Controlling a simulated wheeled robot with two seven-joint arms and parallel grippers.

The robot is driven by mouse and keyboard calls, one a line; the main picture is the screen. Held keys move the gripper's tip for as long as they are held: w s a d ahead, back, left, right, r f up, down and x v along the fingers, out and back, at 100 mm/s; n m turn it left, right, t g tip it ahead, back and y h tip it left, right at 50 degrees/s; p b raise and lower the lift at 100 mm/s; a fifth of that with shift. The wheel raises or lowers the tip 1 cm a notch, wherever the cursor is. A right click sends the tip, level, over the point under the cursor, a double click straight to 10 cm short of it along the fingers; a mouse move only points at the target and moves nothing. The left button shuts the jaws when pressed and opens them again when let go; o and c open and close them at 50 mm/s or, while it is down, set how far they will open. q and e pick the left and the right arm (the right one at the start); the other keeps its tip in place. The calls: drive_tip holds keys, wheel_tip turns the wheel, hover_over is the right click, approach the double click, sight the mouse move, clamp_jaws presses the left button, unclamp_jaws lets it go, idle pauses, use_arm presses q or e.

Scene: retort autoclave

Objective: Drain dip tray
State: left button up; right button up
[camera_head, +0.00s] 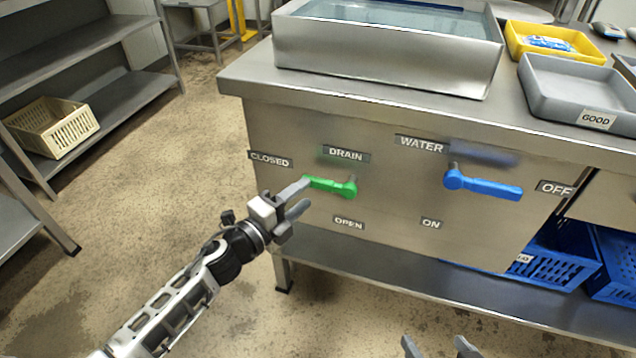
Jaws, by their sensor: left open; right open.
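The steel dip tray (375,62) stands on the bench top and holds water. On the bench front, the green DRAIN handle (330,186) points left from its pivot, with the CLOSED label (270,159) up and left of it and the OPEN label (348,223) below. My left gripper (302,195) is open at the free left end of the green handle. One finger overlaps the handle's tip in the picture and the other sits lower; I cannot tell if they touch it. My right gripper (440,347) is open and empty at the bottom edge, only its fingertips showing.
The blue WATER handle (483,187) points right toward the OFF label (555,188). A grey GOOD tray (575,98) and a yellow tray (553,43) are on the bench. Blue crates (550,268) sit below. Floor left of the bench is clear, up to the shelving (95,105).

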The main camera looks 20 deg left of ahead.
sight(315, 186)
use_arm(q)
drive_tip(key=x, duration=0.6)
drive_tip(key=shift+s, duration=0.1)
drive_tip(key=shift+a+b, duration=0.1)
drive_tip(key=shift+b, duration=0.2)
clamp_jaws()
